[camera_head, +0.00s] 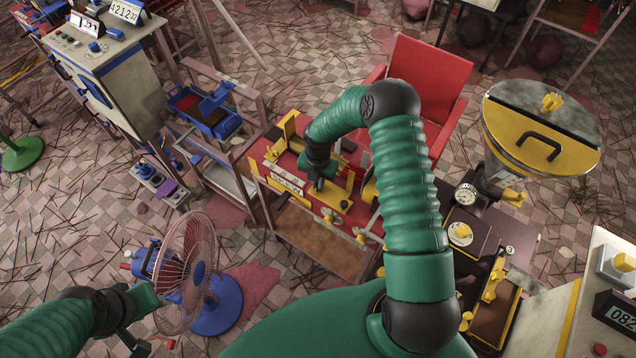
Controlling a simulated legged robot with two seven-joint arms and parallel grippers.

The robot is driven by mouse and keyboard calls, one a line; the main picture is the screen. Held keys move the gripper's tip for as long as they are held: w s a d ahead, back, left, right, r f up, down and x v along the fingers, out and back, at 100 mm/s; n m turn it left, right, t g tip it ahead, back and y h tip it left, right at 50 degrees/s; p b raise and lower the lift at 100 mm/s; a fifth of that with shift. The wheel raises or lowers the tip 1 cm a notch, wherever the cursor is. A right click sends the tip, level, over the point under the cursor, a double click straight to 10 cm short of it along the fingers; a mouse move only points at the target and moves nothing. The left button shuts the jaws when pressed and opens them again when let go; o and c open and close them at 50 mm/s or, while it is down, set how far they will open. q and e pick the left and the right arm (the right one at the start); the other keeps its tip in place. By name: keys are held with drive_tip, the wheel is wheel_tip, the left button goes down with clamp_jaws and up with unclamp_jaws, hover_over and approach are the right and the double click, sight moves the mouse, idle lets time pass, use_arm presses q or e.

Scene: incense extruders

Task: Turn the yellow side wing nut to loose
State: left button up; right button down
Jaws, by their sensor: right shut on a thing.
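My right gripper (319,184) reaches down to the red and yellow machine (278,152) near the picture's middle. It is shut on a small part there, mostly hidden by the fingers, so I cannot tell whether it is the yellow side wing nut. Small yellow knobs (360,236) show on the machine's front, below and right of the gripper. On the hopper at the right, a yellow wing-shaped knob (551,102) tops the lid and another yellow fitting (513,197) is on its lower side. My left gripper (142,322) is at the lower left, away from the machine; its opening is unclear.
A pink fan (186,262) on a blue base stands beside my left gripper. A red chair (432,82) is behind my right arm. A dark table (520,238) with yellow-knobbed equipment is at the right. A grey cabinet (120,75) stands at the upper left. Sticks litter the floor.

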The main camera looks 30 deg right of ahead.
drive_tip(key=shift+a, duration=0.1)
drive_tip(key=shift+r+n, duration=0.1)
drive_tip(key=shift+n, duration=0.4)
drive_tip(key=shift+a+n, duration=0.1)
drive_tip(key=shift+n, duration=0.5)
drive_tip(key=n+p, duration=0.1)
drive_tip(key=n, duration=0.2)
drive_tip(key=shift+w, duration=0.1)
drive_tip(key=shift+n, duration=1.2)
drive_tip(key=c, duration=1.7)
unclamp_jaws()
drive_tip(key=shift+o, duration=0.6)
